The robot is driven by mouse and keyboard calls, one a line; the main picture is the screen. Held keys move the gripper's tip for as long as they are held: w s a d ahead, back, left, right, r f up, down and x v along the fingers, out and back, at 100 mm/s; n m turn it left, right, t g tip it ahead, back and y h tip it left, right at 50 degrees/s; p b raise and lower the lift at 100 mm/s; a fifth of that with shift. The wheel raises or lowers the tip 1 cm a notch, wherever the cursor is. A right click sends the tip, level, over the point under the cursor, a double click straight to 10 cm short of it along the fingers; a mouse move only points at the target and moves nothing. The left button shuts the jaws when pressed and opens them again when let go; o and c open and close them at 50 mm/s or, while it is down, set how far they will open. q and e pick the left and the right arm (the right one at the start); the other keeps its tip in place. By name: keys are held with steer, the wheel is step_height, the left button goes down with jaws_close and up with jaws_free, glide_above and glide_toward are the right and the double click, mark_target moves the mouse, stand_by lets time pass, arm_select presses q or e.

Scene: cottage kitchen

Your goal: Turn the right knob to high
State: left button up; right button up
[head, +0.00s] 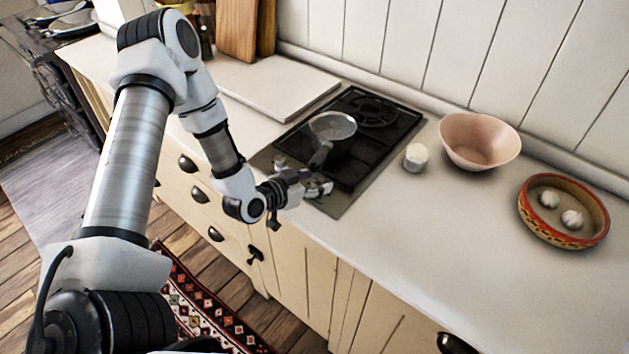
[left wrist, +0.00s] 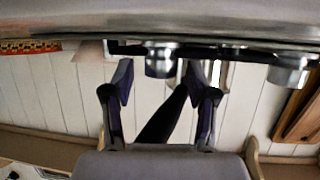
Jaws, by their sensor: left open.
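The gas stove (head: 345,193) is a black hob on a steel plate set in the counter. Its left knob (head: 281,162) is a small silver cylinder on the front strip; it also shows at the right in the left wrist view (left wrist: 290,70), which is upside down. The right knob (left wrist: 160,60) is silver and lies between my fingertips in that view. My left gripper (left wrist: 159,76) is open around it; I cannot tell whether the fingers touch it. In the head view my gripper (head: 306,184) partly hides this knob. My right gripper is not in view.
A pan (head: 333,126) sits on the hob, its handle pointing toward my gripper. A white jar (head: 416,158), a pink bowl (head: 480,140) and a patterned bowl (head: 530,217) with garlic stand to the right. A pale board (head: 280,88) lies left. The front counter is clear.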

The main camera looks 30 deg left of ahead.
arm_select(q)
jaws_close()
steer(key=shift+f+n+y+b, duration=0.25)
steer(key=shift+n+y+b, duration=0.15)
steer(key=shift+b, duration=0.3)
steer(key=shift+d, duration=0.1)
steer(key=shift+r+n+y, duration=0.2)
steer(key=shift+n+y, duration=0.2)
jaws_free()
